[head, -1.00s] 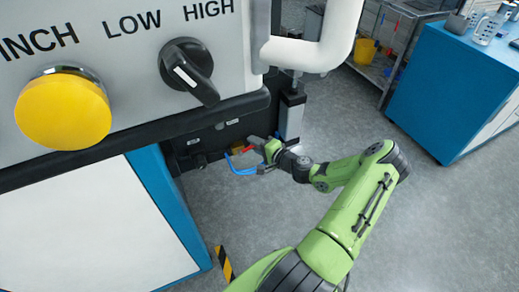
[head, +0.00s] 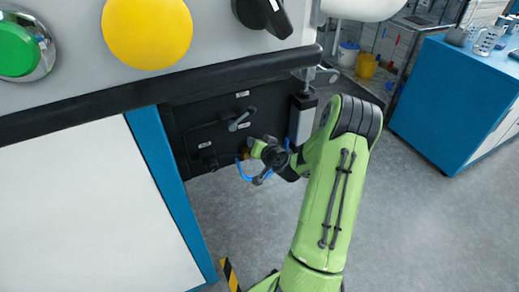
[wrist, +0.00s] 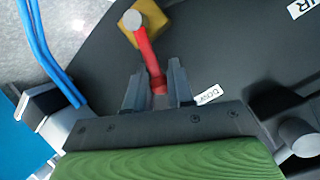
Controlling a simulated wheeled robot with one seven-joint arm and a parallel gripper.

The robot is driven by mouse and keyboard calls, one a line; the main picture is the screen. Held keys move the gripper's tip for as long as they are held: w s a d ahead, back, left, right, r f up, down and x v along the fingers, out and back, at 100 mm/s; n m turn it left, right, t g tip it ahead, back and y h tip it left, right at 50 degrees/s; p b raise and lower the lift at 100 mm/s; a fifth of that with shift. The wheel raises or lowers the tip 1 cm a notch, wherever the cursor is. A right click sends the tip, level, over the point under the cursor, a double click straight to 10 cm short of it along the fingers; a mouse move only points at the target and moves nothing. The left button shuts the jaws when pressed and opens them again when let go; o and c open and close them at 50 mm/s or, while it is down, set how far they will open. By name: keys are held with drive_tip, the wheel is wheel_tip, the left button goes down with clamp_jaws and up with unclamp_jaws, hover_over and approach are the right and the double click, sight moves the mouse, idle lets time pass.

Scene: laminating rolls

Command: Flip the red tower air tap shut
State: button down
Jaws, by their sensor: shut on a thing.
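The red tap lever (wrist: 146,48) runs from a grey pivot on a brass valve body (wrist: 152,16) down between my fingers in the wrist view. My gripper (wrist: 157,78) is shut on the lever's free end, with one dark finger on each side. In the head view my gripper (head: 260,152) is at the dark lower panel, beside the small brass valve body (head: 245,154). There the red lever is hidden by my gripper.
Blue hoses (wrist: 46,52) run left of the valve; one also shows in the head view (head: 243,172). A blue cabinet (head: 450,110) stands right; open floor lies between.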

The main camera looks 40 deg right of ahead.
drive_tip(key=shift+w+a+r+n+h+b, duration=0.1)
drive_tip(key=shift+w+a+n+h+b, duration=0.15)
drive_tip(key=shift+a+n+h+b, duration=0.85)
drive_tip(key=shift+d, duration=0.1)
drive_tip(key=c, duration=1)
unclamp_jaws()
drive_tip(key=shift+c, duration=0.2)
